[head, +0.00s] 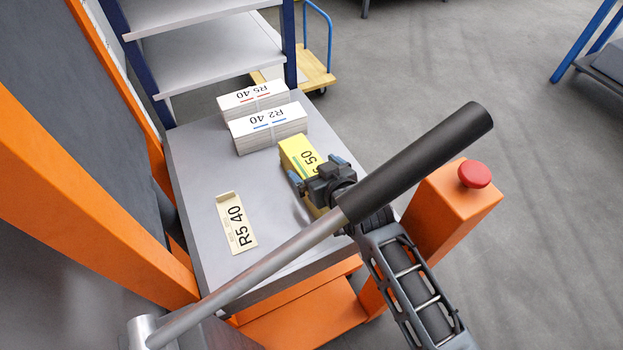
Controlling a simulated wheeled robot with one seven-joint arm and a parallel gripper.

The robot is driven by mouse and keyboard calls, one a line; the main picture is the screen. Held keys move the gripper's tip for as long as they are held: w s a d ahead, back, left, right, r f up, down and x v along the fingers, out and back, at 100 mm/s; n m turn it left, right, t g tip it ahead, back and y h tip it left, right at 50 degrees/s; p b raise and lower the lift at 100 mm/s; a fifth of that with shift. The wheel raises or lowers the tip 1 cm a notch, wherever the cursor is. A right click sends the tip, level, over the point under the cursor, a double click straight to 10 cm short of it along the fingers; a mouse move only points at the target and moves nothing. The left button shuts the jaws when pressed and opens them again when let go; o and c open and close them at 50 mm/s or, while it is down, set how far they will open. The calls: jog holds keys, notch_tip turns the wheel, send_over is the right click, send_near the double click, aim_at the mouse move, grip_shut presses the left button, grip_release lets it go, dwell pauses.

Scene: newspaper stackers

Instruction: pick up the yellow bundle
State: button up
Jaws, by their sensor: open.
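The yellow bundle (298,152) lies on the right part of the grey table, with "50" printed on its top. My gripper (315,182) is over its near part and hides much of it. The jaws are open, with blue-grey fingertips on the left and right of the bundle. I cannot tell whether the fingers touch it or how far down they reach.
Two white bundles, R5 40 (252,96) and R2 40 (268,129), lie behind on the grey table (195,160). A cream R5 40 card (236,222) lies at the front left. An orange post with a red button (474,174) stands right. A grey bar with a black grip (420,160) crosses the foreground.

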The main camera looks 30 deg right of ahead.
jog(key=shift+w, duration=0.1)
jog(key=shift+f, duration=0.1)
grip_shut()
jog(key=shift+w+r, duration=0.1)
jog(key=shift+r, duration=0.1)
dwell(0.8)
